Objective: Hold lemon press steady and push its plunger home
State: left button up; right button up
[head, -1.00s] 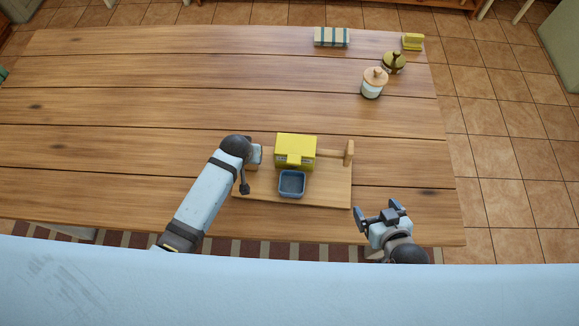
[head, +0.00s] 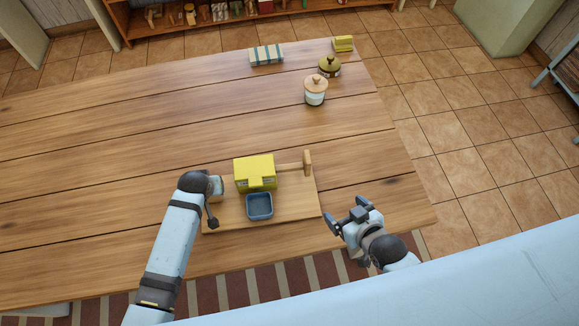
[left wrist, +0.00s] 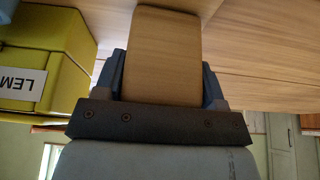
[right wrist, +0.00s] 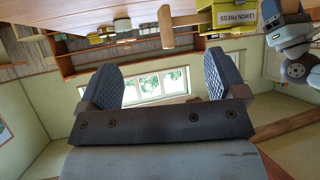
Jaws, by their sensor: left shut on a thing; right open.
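The yellow lemon press (head: 255,172) sits on a wooden board (head: 290,208). Its wooden plunger (head: 307,163) sticks out to the right, with a length of rod showing between body and end plate. The plunger's end plate also shows in the right wrist view (right wrist: 166,27), and the labelled press body is there too (right wrist: 240,16). My left gripper (left wrist: 165,75) is shut on an upright wooden block (left wrist: 165,50) beside the press's left side. My right gripper (head: 347,212) is open and empty, right of the board's front corner and apart from the plunger.
A blue-grey tray (head: 260,206) sits on the board in front of the press. A lidded white jar (head: 316,90), a dark yellow pot (head: 329,66), a striped box (head: 266,54) and a small yellow block (head: 343,44) stand at the table's far right. The table's left is clear.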

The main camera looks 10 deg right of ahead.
jog(key=c, duration=0.6)
jog(key=shift+w+a+m, duration=0.1)
jog(key=shift+w+m, duration=0.25)
jog(key=shift+m, duration=0.05)
jog(key=c, duration=0.3)
jog(key=w+m, duration=0.1)
jog(key=w+r+m, duration=0.1)
jog(key=shift+w+a+m+g, duration=0.2)
jog(key=shift+w+m+g, duration=0.2)
jog(key=c, duration=0.7)
jog(key=w+m, duration=0.1)
jog(key=m, duration=0.1)
jog(key=w+r+m+g, duration=0.1)
jog(key=w+m, duration=0.1)
jog(key=w+r+m+h, duration=0.1)
jog(key=m, duration=0.1)
jog(key=shift+w+a+r, duration=0.1)
jog(key=shift+w+a, duration=0.1)
jog(key=shift+w, duration=0.2)
grip_shut()
jog(key=w+r+m+g+h, duration=0.25)
jog(key=w+r+m, duration=0.4)
jog(key=m, duration=0.55)
notch_tip(320, 180, down, 12)
jog(key=w, duration=0.2)
jog(key=shift+d+f, duration=0.15)
jog(key=shift+d, duration=0.2)
jog(key=shift+a, duration=0.2)
